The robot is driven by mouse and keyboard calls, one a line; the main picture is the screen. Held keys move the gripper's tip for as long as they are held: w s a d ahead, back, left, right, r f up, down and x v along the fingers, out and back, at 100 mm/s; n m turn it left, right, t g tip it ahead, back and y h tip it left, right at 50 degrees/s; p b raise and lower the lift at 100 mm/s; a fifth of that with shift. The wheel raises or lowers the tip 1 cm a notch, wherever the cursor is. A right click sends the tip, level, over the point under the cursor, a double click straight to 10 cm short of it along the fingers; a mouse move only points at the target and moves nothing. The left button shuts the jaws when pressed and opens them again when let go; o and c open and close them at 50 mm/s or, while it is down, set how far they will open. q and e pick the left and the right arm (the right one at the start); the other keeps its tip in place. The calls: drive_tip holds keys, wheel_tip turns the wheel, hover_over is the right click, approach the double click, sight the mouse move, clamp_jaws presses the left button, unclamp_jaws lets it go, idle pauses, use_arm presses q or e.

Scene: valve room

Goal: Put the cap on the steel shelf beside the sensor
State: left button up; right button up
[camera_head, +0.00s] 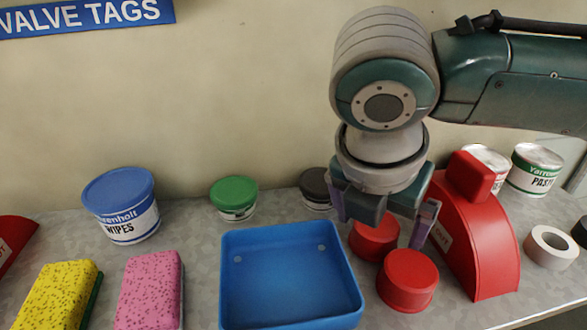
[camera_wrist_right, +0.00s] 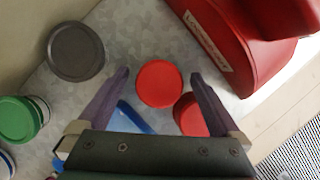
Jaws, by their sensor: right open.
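Two red round cap-like pieces are on the grey speckled metal-looking shelf (camera_head: 190,262). The far one (camera_head: 374,240) is partly hidden by my right gripper; the near one (camera_head: 408,279) is in clear view. My right gripper (camera_head: 382,222) is open and empty, pointing down above the far red cap. In the right wrist view the far red cap (camera_wrist_right: 159,84) shows between the spread fingertips (camera_wrist_right: 160,76), and the near one (camera_wrist_right: 188,114) is partly behind the right-hand finger. I cannot make out a sensor. My left gripper is out of view.
A blue tray (camera_head: 228,280) stands left of the red caps. A red lockout box (camera_head: 475,240) stands close on their right. Behind are green-lidded (camera_head: 234,192) and dark-lidded (camera_head: 316,186) tubs. Sponges and a wipes tub (camera_head: 122,205) are left; tins and a tape roll (camera_head: 551,247) are right.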

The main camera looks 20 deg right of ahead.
drive_tip(key=shift+c, duration=0.4)
drive_tip(key=c, duration=1.3)
drive_tip(key=shift+c, duration=0.2)
drive_tip(key=shift+r, duration=0.15)
